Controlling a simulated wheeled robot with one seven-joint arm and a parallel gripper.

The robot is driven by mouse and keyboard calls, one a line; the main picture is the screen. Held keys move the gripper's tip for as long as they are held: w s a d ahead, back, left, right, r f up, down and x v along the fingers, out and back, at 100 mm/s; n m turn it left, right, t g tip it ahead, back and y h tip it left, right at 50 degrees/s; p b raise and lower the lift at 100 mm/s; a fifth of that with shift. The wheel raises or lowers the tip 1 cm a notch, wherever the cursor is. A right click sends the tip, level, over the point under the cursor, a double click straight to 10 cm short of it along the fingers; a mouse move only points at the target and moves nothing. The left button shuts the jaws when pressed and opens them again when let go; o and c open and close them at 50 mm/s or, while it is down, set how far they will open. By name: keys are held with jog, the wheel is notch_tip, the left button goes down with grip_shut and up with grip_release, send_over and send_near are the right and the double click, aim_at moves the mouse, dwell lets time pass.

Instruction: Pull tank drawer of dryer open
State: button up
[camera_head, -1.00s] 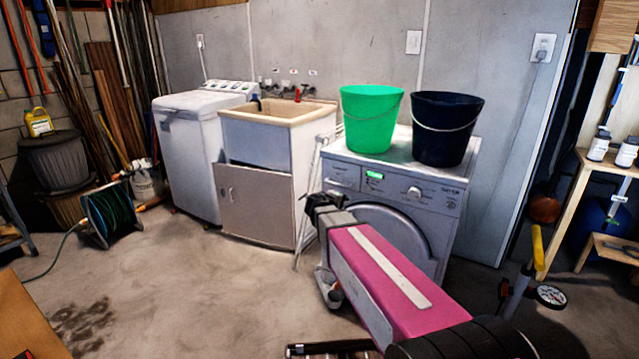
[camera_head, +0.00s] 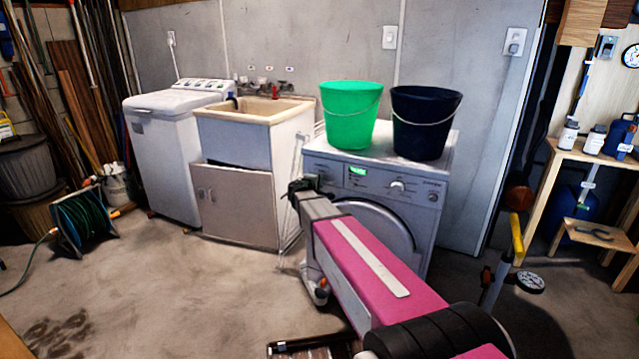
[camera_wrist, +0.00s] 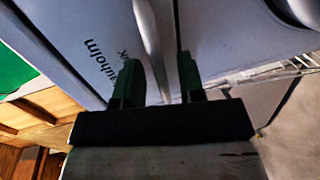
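The grey dryer (camera_head: 418,208) stands against the back wall. Its tank drawer (camera_head: 322,167) is at the upper left of its front and looks flush with the panel, though my gripper hides its lower left part. My gripper (camera_head: 300,185) is right in front of the drawer. In the wrist view, the two dark fingers of my gripper (camera_wrist: 158,80) stand apart, with a pale handle bar (camera_wrist: 152,40) running between them. A gap shows beside the bar, and I cannot tell if a finger touches it. The drawer front with printed lettering (camera_wrist: 80,60) lies beyond.
A green bucket (camera_head: 350,118) and a dark bucket (camera_head: 424,125) stand on the dryer. A sink cabinet (camera_head: 238,205) is to its left, and a wooden shelf (camera_head: 600,168) to the right. The floor (camera_head: 180,290) in front is mostly clear.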

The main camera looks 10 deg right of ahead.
jog(key=shift+w+d+f, duration=0.1)
jog(key=shift+w+d, duration=0.3)
grip_shut()
jog(key=f+v, duration=0.2)
jog(key=v, duration=0.7)
jog(key=f+v, duration=0.2)
jog(key=v, duration=0.8)
jog(key=shift+s+a, duration=0.4)
jog(key=shift+s, duration=0.15)
grip_release()
jog(key=v, duration=1)
jog(key=shift+s+a, duration=0.25)
jog(key=shift+s, duration=0.05)
